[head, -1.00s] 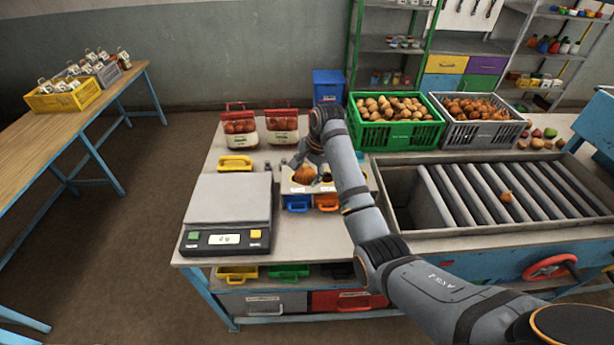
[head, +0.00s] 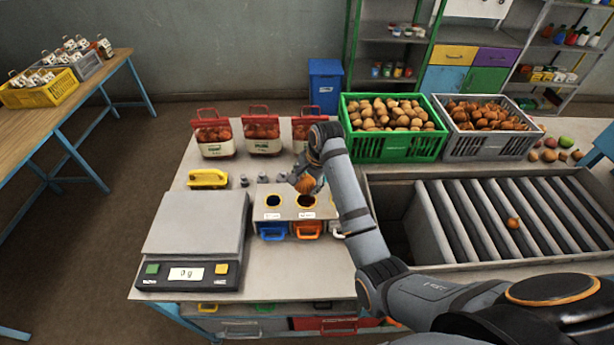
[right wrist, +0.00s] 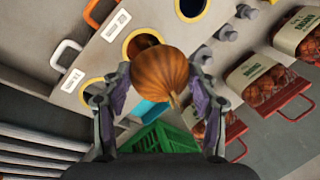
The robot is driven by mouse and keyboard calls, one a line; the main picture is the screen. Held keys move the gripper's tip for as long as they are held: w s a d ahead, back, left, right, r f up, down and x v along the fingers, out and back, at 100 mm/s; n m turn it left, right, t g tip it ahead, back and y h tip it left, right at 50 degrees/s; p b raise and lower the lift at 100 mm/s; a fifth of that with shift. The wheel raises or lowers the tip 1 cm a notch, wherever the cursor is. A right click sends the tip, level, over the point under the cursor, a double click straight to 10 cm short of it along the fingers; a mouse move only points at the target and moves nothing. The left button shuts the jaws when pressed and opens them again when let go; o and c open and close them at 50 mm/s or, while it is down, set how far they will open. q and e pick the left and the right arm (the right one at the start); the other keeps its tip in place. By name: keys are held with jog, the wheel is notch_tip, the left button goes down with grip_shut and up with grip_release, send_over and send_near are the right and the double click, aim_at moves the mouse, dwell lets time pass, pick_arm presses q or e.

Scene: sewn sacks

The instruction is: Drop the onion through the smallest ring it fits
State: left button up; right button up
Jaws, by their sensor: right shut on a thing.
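An orange-brown onion (head: 309,185) is held by my right gripper (head: 303,178) above the grey ring box (head: 290,214). In the right wrist view the onion (right wrist: 160,72) sits between the two fingers, its stem tip towards the gripper. The box top has yellow-rimmed rings: the left ring (head: 273,200) above a blue handle and the middle ring (head: 306,201) above an orange handle. In the right wrist view, the onion partly overlaps the middle ring (right wrist: 140,42); a third ring (right wrist: 92,88) is partly behind a finger. My left gripper is not in view.
A scale (head: 195,240) reading 0 g stands left of the box. Red-topped onion bags (head: 262,135) stand behind. A green crate (head: 392,142) and a grey crate (head: 480,145) stand back right. Another onion (head: 512,222) lies on the roller tray (head: 590,250).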

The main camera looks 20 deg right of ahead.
aim_at(308, 193)
jog(key=shift+w+d+f, duration=0.1)
jog(key=shift+d+f, duration=0.1)
jog(key=shift+f, duration=0.4)
jog(key=shift+w+d+f, duration=0.1)
jog(key=shift+d+f, duration=0.05)
jog(key=shift+f, duration=0.4)
jog(key=f, duration=0.3)
jog(key=shift+w+d, duration=0.3)
jog(key=shift+a+f, duration=0.1)
jog(key=shift+f, duration=0.15)
jog(key=shift+s+a+f, duration=0.1)
jog(key=shift+s+f, duration=0.05)
jog(key=shift+f, duration=0.2)
jog(key=o, duration=1.4)
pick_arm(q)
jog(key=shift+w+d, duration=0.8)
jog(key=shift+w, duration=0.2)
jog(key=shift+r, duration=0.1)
